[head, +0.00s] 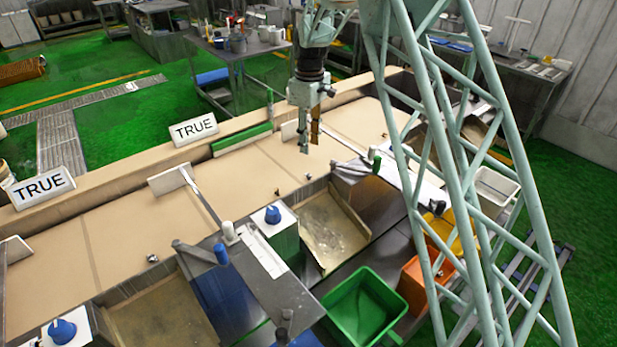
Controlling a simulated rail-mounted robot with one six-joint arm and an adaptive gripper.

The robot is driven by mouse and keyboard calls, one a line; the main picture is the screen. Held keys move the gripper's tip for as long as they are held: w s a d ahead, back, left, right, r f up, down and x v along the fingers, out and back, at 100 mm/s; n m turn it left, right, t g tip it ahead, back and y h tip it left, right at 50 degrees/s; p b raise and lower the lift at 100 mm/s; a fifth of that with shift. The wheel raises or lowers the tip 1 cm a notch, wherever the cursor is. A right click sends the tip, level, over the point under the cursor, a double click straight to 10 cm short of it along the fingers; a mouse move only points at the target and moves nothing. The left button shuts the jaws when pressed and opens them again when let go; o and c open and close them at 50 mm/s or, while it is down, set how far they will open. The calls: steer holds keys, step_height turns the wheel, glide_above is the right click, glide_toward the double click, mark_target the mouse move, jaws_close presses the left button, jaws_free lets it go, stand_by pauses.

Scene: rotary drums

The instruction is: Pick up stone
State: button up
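A small grey stone-like lump (153,258) lies on the tan belt surface at the left, near the edge of a chute. A smaller dark piece (277,191) lies on the belt near the middle, with another tiny piece (307,177) to its right. They are too small to tell clearly what they are. My gripper (309,146) hangs pointing down over the belt, right of the middle. Its two fingers are apart with nothing visible between them. It is above and to the right of the small pieces and apart from them.
The tan belt (110,222) has angled diverter plates (170,180) across it. Chutes (333,228) open along its near side. A green bin (362,308) and an orange bin (425,283) stand below. A blue knob (272,214) sits on a white box. White "TRUE" signs (194,129) stand behind.

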steer(key=shift+f, duration=0.1)
glide_above(309, 174)
steer(key=shift+f, duration=4.15)
steer(key=shift+f, duration=0.15)
steer(key=shift+w+a+f, duration=0.1)
steer(key=shift+f, duration=2.35)
steer(key=shift+c, duration=0.7)
steer(key=c, duration=0.8)
